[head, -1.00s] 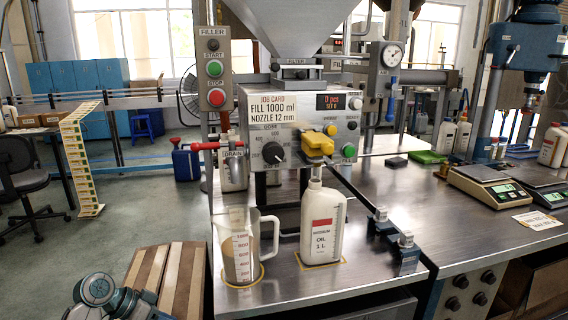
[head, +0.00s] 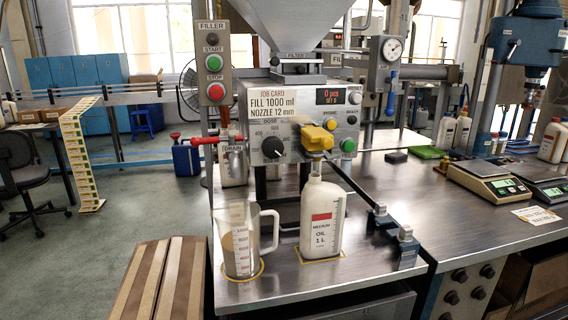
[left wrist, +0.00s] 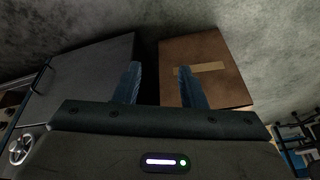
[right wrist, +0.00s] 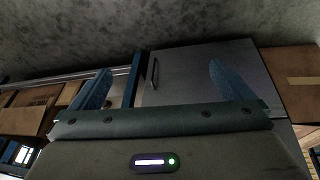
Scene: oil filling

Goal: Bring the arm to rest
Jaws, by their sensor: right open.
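My left gripper (left wrist: 158,85) shows in the left wrist view with its two blue fingers apart and nothing between them. My right gripper (right wrist: 158,85) shows in the right wrist view, its fingers spread wide and empty. Neither gripper shows in the head view. The filler machine (head: 300,130) stands on the bench with a yellow nozzle block (head: 317,138). A white oil bottle (head: 321,220) stands upright under the nozzle. A clear measuring jug (head: 240,240) with some liquid stands to its left.
A cardboard box (head: 160,280) is left of the metal bench (head: 300,290). Weighing scales (head: 487,184) sit at the right. In the left wrist view, a brown box (left wrist: 205,70) lies beyond the fingers. In the right wrist view, a grey cabinet (right wrist: 200,75) is beyond them.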

